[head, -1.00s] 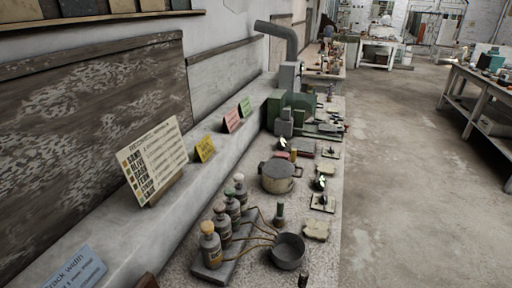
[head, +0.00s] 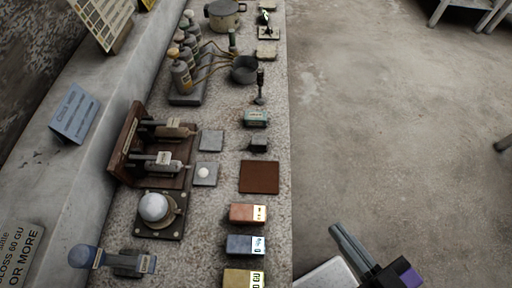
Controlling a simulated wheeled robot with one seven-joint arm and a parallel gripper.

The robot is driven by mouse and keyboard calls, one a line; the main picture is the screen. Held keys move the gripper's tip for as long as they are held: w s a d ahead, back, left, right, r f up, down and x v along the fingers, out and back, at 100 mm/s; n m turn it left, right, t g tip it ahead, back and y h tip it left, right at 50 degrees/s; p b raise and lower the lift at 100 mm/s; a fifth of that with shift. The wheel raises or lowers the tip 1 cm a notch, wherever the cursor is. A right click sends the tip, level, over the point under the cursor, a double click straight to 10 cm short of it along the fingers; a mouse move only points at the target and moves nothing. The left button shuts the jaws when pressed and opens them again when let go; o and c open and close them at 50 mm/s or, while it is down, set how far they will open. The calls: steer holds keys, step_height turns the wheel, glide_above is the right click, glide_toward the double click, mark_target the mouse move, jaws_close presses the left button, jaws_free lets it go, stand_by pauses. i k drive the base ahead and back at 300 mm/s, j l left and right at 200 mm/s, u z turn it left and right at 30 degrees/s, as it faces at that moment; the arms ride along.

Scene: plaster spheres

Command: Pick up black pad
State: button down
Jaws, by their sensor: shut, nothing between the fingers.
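A small dark block (head: 258,144), which looks like the black pad, lies on the speckled bench between a teal block and a brown mat. My gripper (head: 341,236) is at the bottom right, over the floor beyond the bench's right edge. Its grey fingers are together and empty, well apart from the dark block.
The brown mat (head: 259,177), teal block (head: 255,118) and copper, blue and yellow blocks (head: 245,245) line the bench's right side. A wooden stand (head: 128,145), two grey tiles and a white ball on a base (head: 154,207) are left.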

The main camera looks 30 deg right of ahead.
mark_target(258, 142)
steer(key=u, duration=1.65)
steer(key=k+j+u, duration=0.15)
steer(key=k+u, duration=0.2)
steer(key=k, duration=0.7)
steer(key=l+z, duration=0.1)
steer(key=z, duration=1.4)
